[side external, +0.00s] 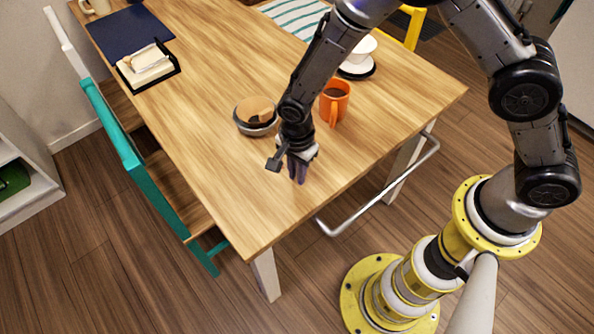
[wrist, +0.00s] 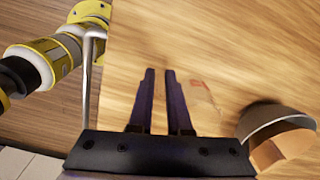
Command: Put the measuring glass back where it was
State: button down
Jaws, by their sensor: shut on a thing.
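My gripper (side external: 297,172) points down over the near part of the wooden table, left of the orange mug. In the wrist view its two dark purple fingers (wrist: 160,73) stand a small gap apart, shut on the measuring glass. The glass is clear and its outline barely shows. Faint reddish marks (wrist: 204,93) just right of the fingers look like its printed scale. In the side view I cannot make the glass out. I cannot tell whether its base touches the table.
A round grey bowl (side external: 243,124) stands close left of my gripper; it also shows in the wrist view (wrist: 267,112). An orange mug (side external: 341,102) is behind right, with a white cup (side external: 365,46) on a black saucer beyond. The tabletop (side external: 245,190) in front-left is clear.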

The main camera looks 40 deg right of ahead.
jog(key=shift+f, duration=0.15)
jog(key=c, duration=0.9)
grip_release()
jog(key=shift+o, duration=0.2)
notch_tip(320, 180, up, 12)
jog(key=shift+r, duration=0.25)
jog(key=s+d+r+n+t, duration=0.2)
jog(key=s+d+r+n, duration=0.3)
jog(key=d+r, duration=0.3)
jog(key=s+d+r+n+t, duration=0.2)
jog(key=s+d+r+n, duration=0.35)
jog(key=d+r, duration=0.3)
jog(key=s+d+r+n+t, duration=0.1)
jog(key=s+d+n, duration=0.3)
jog(key=s, duration=0.5)
jog(key=shift+n+t, duration=0.3)
jog(key=shift+n, duration=0.05)
